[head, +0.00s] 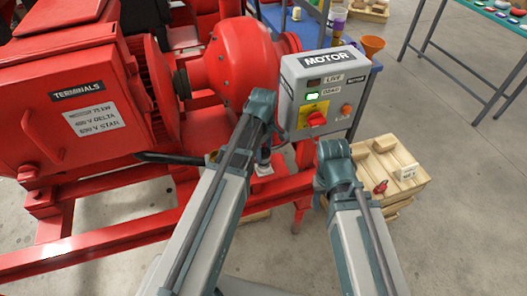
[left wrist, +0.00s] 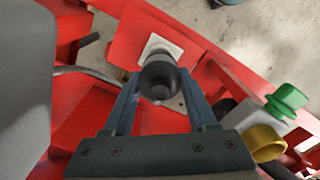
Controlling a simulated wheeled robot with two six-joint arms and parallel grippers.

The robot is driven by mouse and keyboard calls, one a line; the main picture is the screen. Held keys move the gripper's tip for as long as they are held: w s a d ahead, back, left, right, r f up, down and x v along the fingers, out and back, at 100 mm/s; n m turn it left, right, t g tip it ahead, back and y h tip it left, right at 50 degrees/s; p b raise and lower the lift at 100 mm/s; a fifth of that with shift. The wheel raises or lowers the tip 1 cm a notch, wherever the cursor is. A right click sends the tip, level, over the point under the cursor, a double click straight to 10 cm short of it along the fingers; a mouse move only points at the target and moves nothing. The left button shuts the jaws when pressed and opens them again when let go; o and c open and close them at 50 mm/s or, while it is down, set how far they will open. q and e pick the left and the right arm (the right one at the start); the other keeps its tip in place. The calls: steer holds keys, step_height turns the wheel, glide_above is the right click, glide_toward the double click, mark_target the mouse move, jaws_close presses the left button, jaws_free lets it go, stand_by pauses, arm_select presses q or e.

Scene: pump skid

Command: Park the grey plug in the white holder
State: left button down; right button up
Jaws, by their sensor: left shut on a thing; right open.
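My left gripper (left wrist: 158,88) is shut on the dark grey plug (left wrist: 160,76), whose round end faces the left wrist camera. The white holder (left wrist: 160,43) shows as a pale square plate on the red frame, partly covered by the plug. I cannot tell whether the plug is apart from it or inside it. In the head view my left gripper (head: 264,152) is partly hidden by its arm, above the white holder (head: 263,169). My right arm shows beside it, but its fingers are hidden.
A grey motor control box (head: 322,90) with a red switch stands just beyond the grippers. The red pump skid (head: 110,245) fills the left. A wooden crate (head: 385,165) stands at right. Green (left wrist: 290,98) and yellow (left wrist: 262,142) caps sit close by the left gripper.

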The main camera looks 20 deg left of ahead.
arm_select(q)
steer(key=shift+f+b, duration=1.45)
steer(key=shift+f, duration=0.05)
steer(key=shift+c, duration=0.6)
jaws_free()
steer(key=shift+r, duration=0.1)
step_height(320, 180, up, 14)
steer(key=p, duration=1.4)
steer(key=shift+f, duration=0.2)
